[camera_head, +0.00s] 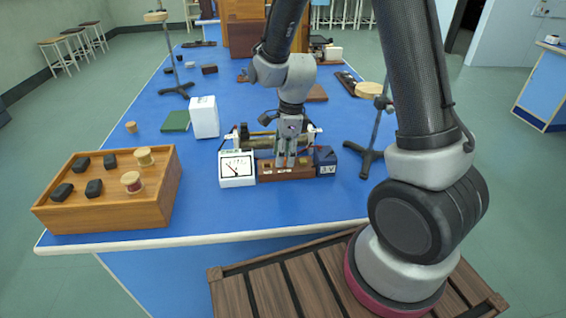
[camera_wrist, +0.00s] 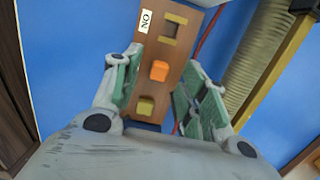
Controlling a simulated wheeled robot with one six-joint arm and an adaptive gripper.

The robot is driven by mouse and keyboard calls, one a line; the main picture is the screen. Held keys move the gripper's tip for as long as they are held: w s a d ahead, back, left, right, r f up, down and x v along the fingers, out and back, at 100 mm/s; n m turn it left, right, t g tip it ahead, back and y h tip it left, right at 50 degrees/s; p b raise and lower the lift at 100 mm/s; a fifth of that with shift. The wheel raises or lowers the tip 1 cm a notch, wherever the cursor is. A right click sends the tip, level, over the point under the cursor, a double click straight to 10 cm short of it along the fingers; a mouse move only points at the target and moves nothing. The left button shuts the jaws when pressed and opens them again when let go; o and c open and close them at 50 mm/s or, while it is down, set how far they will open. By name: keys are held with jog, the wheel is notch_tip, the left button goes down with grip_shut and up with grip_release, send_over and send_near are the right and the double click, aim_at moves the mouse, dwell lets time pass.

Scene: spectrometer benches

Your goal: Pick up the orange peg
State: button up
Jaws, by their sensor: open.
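The orange peg (camera_wrist: 159,70) stands on a brown wooden block (camera_wrist: 170,62) in the wrist view, between a square opening and a yellowish peg (camera_wrist: 145,106). My gripper (camera_wrist: 157,84) is open, with one green-padded finger on each side of the block and the orange peg in the gap, touched by neither pad as far as I can see. In the head view my gripper (camera_head: 290,158) points down over the brown block (camera_head: 286,174). The orange peg cannot be made out there; the fingers cover that part.
A meter (camera_head: 237,170) stands left of the block and a dark blue 3 V box (camera_head: 325,161) right of it. A coil (camera_wrist: 262,62) lies close behind. A wooden tray (camera_head: 110,215) is at the left; a stand (camera_head: 371,150) is at the right.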

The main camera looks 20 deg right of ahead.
jog(key=shift+f, duration=0.5)
jog(key=shift+c, duration=0.2)
jog(key=c, duration=0.9)
